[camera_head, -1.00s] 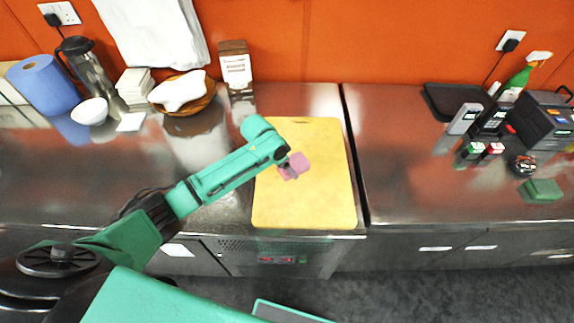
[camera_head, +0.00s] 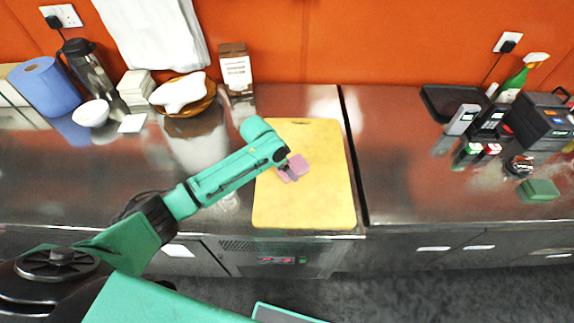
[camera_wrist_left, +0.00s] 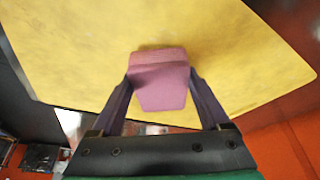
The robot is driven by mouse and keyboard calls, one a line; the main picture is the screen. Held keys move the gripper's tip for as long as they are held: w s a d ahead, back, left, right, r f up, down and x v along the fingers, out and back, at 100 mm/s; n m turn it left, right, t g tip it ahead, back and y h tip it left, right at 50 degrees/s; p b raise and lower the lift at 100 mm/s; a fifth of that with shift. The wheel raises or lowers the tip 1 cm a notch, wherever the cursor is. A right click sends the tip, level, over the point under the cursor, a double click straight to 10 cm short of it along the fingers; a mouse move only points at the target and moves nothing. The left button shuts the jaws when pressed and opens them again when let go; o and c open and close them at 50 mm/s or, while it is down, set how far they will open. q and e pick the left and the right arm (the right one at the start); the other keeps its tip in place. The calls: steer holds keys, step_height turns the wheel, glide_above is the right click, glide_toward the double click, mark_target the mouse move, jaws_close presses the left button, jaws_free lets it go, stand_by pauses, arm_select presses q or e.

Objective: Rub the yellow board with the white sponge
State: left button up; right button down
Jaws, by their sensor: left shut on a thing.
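The yellow board (camera_head: 305,205) lies flat on the steel counter, left of the seam, and fills much of the left wrist view (camera_wrist_left: 230,60). My left gripper (camera_head: 286,165) is over the board's upper left part. It is shut on a pink sponge (camera_head: 295,168), which sits between both fingers in the left wrist view (camera_wrist_left: 160,82). The sponge looks pink, not white. A dark shadow edges its far end, close to the board; I cannot tell for sure whether they touch. My right gripper is not in view.
A carton (camera_head: 236,70), a basket (camera_head: 190,106) with a white thing in it, a white bowl (camera_head: 91,112) and a blue roll (camera_head: 45,88) stand at left. A green sponge (camera_head: 538,190), card readers and a black tray (camera_head: 450,98) are at right. The counter right of the seam has free room.

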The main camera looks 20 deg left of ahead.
arm_select(q)
steer(key=r+p, duration=0.2)
steer(key=r, duration=0.1)
steer(key=shift+w+r, duration=0.2)
steer(key=shift+w, duration=0.15)
steer(key=shift+r+p, duration=0.75)
steer(key=shift+p, duration=0.1)
steer(key=shift+r+p, duration=0.55)
steer(key=shift+r, duration=0.6)
steer(key=shift+s, duration=0.1)
